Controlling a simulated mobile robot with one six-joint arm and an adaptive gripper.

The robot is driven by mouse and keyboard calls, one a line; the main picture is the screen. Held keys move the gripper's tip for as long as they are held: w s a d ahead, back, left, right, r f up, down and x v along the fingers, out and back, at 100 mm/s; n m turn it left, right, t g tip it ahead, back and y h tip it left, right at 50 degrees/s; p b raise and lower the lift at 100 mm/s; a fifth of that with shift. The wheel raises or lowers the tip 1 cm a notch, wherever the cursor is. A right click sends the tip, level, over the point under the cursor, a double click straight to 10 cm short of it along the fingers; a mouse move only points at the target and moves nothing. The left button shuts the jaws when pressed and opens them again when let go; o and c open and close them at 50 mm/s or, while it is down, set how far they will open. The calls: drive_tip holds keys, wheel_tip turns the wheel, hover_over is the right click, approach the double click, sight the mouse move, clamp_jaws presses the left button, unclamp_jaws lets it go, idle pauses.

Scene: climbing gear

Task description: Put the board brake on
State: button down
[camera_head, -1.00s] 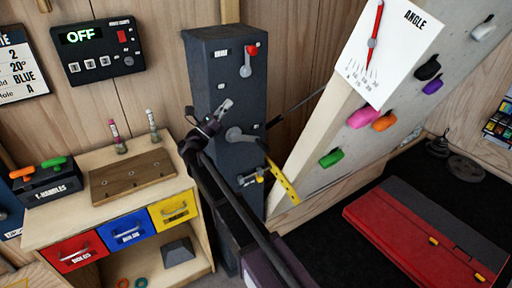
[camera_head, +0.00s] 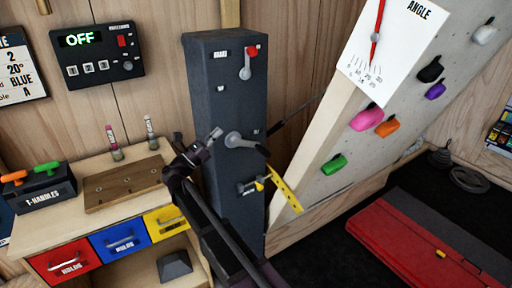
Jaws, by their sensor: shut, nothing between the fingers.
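The dark grey post (camera_head: 225,105) stands against the wood wall. Near its top is a small lever with a red knob (camera_head: 253,50), beside a small white label too small to read with certainty. The red knob is at the lever's upper end. A larger grey crank handle (camera_head: 240,140) sticks out mid-post, and a smaller lever with a yellow tip (camera_head: 258,185) is below it. My gripper (camera_head: 214,134) is shut and empty, in front of the post's left side, left of the crank handle and below the red-knobbed lever. Contact with the post cannot be told.
The tilted climbing board (camera_head: 345,150) with coloured holds and an angle card (camera_head: 395,45) stands right of the post. A yellow perforated strip (camera_head: 284,188) juts from the post. A wooden cabinet (camera_head: 70,225) is at left. A red mat (camera_head: 420,255) lies on the floor.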

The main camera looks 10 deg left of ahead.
drive_tip(key=w+d+f+m+g+y, duration=0.1)
drive_tip(key=d+f+m+g, duration=0.3)
drive_tip(key=d, duration=0.8)
drive_tip(key=shift+w+f+y+p, duration=0.3)
drive_tip(key=shift+w+f+p, duration=0.1)
drive_tip(key=shift+f+p, duration=0.05)
drive_tip(key=s+d+f+m+g+y+p, duration=0.1)
drive_tip(key=s+d+f+m+g+y, duration=0.3)
drive_tip(key=d, duration=0.5)
drive_tip(key=s+d+f+m+g+y+p, duration=0.1)
drive_tip(key=d+f+m+g, duration=0.3)
drive_tip(key=d+f+m, duration=0.45)
drive_tip(key=s+d+f+m+g+y+p, duration=0.1)
drive_tip(key=s+d+f+m+g+y, duration=0.1)
drive_tip(key=s+m+y, duration=0.3)
drive_tip(key=s+d+f+m+g+y+p, duration=0.1)
drive_tip(key=s+d+f+m+y+p, duration=0.1)
drive_tip(key=s+d+m+y, duration=0.3)
drive_tip(key=shift+s+d+f+g+y, duration=0.15)
drive_tip(key=shift+s+f+g+y, duration=0.45)
drive_tip(key=shift+s, duration=1.45)
